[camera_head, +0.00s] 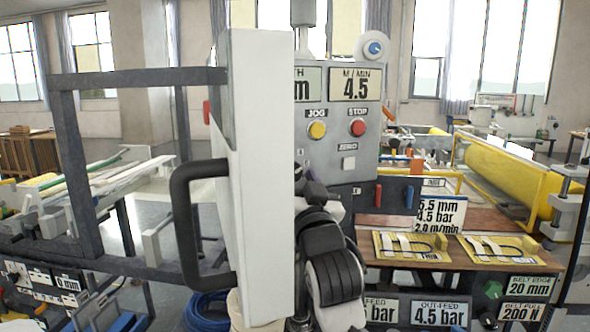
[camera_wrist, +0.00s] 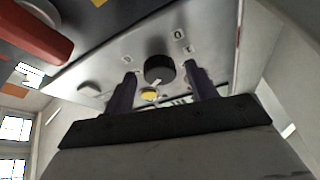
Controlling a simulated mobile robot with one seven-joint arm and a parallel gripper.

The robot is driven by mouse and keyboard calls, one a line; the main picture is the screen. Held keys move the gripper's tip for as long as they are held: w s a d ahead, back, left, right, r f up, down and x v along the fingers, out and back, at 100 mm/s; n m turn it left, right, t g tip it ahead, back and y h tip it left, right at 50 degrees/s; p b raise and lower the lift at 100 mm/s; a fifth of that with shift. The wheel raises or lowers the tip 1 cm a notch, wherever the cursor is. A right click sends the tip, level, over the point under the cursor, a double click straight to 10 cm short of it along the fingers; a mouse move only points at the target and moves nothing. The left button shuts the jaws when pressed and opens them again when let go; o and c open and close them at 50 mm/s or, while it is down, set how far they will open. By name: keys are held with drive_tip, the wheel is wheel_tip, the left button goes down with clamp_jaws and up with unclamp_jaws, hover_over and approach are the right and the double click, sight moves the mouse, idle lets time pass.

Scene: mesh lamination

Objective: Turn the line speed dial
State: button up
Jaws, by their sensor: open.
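A round black dial (camera_wrist: 159,68) sits on a pale panel (camera_wrist: 95,66) in the wrist view, with small marked labels near it. My gripper (camera_wrist: 160,76) is open, with one dark finger to each side of the dial in the picture. I cannot tell whether the fingers touch it or how far they are from the panel. In the head view my arm (camera_head: 333,268) stands in front of the grey control box (camera_head: 340,115), whose M/MIN display (camera_head: 356,84) reads 4.5. The dial cannot be made out there, and the gripper is mostly hidden.
A yellow button (camera_wrist: 149,94) lies close below the dial, and a red handle (camera_wrist: 32,33) is at upper left. In the head view a tall white cabinet part (camera_head: 262,180) with a black handle (camera_head: 185,225) blocks the middle. A red STOP button (camera_head: 357,128) is on the box.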

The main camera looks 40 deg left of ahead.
drive_tip(key=shift+w+a, duration=0.15)
drive_tip(key=shift+a, duration=0.05)
drive_tip(key=c, duration=1)
drive_tip(key=shift+n, duration=0.4)
